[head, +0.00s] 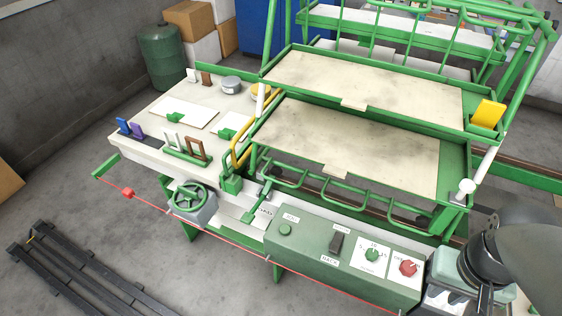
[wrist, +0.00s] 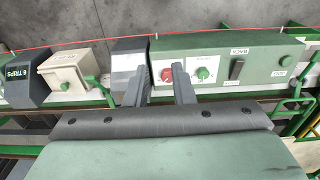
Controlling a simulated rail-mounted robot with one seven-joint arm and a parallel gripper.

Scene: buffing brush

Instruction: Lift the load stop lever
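What appears to be the load stop lever (head: 257,206) is a green handle slanting over a pale plate with a small dark-lettered label, left of the green control box (head: 330,257) in the head view. The lettering is too small to read surely. My gripper (wrist: 162,80) shows in the wrist view as two dark fingers, apart with nothing between them, over the red-knob end of the control box. In the head view my arm is at the lower right, well away from the lever, and the fingertips are not clear. I cannot surely make out the lever in the wrist view.
The box carries a red knob (head: 408,267), a green knob (head: 372,254) and a black switch (head: 335,243). A green handwheel (head: 190,197) and yellow lever (head: 240,150) stand to the left. Green-framed trays (head: 350,145) rise behind. A red cord (head: 240,246) runs along the front.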

